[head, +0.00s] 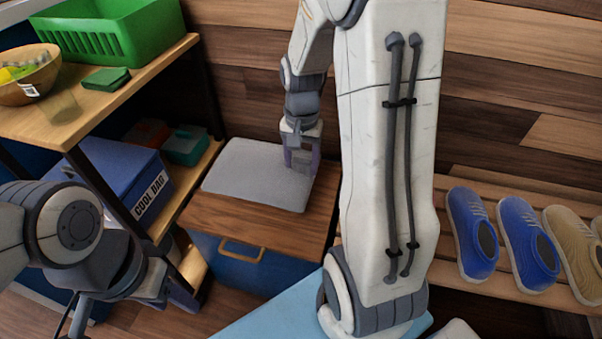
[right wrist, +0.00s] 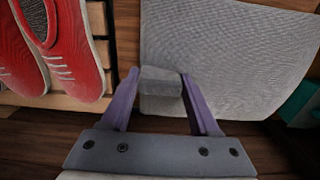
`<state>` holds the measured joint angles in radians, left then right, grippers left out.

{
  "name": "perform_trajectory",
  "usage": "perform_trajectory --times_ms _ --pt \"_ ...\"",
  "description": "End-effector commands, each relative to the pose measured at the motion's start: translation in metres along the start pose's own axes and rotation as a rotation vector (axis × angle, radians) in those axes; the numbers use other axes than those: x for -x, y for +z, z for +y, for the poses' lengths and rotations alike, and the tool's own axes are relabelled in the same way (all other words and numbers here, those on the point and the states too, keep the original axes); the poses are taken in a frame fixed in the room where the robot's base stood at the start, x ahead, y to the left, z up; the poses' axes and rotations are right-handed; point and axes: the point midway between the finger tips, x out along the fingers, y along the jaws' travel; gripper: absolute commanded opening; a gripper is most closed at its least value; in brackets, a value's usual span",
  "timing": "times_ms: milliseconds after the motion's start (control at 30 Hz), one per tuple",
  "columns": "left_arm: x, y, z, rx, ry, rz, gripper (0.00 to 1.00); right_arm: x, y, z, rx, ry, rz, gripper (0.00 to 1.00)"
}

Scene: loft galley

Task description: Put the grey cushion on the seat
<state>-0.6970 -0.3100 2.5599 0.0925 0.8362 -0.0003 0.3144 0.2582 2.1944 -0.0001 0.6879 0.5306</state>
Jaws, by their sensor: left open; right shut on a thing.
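The grey cushion (head: 255,172) is a flat, light grey square over the wooden top of the seat (head: 262,222), a low blue box with a handle. It covers the back part of the top and looks flat; I cannot tell whether it bears fully on the wood. My right gripper (head: 301,160) is at its right edge. In the right wrist view its purple fingers (right wrist: 162,92) are shut on a small grey tab of the cushion (right wrist: 225,60). My left gripper (head: 120,290) is open at the lower left, away from the cushion, partly hidden by its own arm.
A shelf (head: 110,100) at the left holds a green basket (head: 110,35), a bowl (head: 30,78) and a blue cool bag (head: 125,185). Blue shoes (head: 472,235) stand on a slatted rack at the right. Red shoes (right wrist: 70,50) show in the right wrist view.

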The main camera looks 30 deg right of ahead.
Motion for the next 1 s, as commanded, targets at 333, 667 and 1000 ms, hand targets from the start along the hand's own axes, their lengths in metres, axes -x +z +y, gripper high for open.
perform_trajectory --times_ms 333,667,1000 --pt "-0.017 0.001 -0.001 0.0 0.0 0.0 0.5 -0.029 0.001 0.0 0.0 0.0 0.0 0.0" --pt "-0.018 0.001 -0.001 0.0 0.0 0.0 0.5 -0.032 0.001 0.0 0.0 0.001 -0.001 0.92" --pt "-0.015 0.001 -0.001 0.0 0.0 0.0 0.5 -0.025 0.0 0.0 0.0 -0.001 0.001 0.92"
